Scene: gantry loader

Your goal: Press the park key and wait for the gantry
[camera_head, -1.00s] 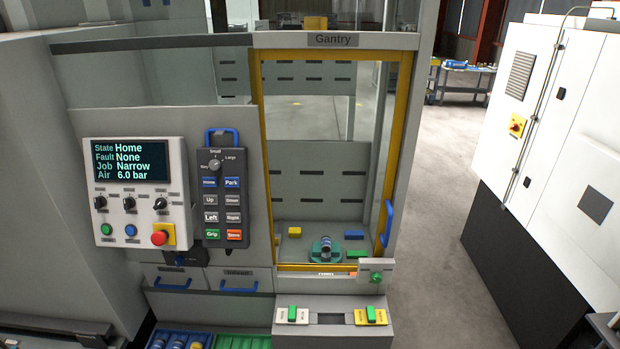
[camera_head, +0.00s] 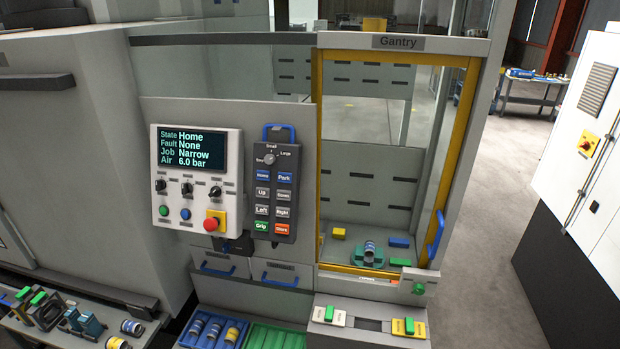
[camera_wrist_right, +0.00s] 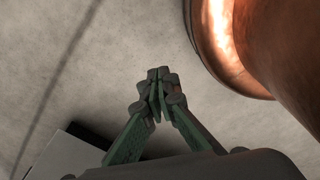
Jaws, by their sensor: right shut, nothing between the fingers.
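The blue Park key (camera_head: 284,178) is at the upper right of the dark key pendant (camera_head: 272,190) in the head view. The screen (camera_head: 192,142) reads State Home, Fault None, Job Narrow, Air 6.0 bar. The gantry cell (camera_head: 398,42), labelled Gantry, has a yellow-framed window right of the pendant. Inside it, a ringed part (camera_head: 369,249) sits on a teal holder (camera_head: 369,261). My right gripper (camera_wrist_right: 159,82) shows only in the right wrist view, shut and empty above grey floor, away from the panel. My left gripper is out of view.
A red stop button (camera_head: 210,224) is on the panel left of the pendant. Trays with parts (camera_head: 210,332) lie below, and a shelf (camera_head: 60,328) holds tools at lower left. A white cabinet (camera_head: 580,130) stands right, with open floor between. A copper-coloured round object (camera_wrist_right: 255,40) is near my right gripper.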

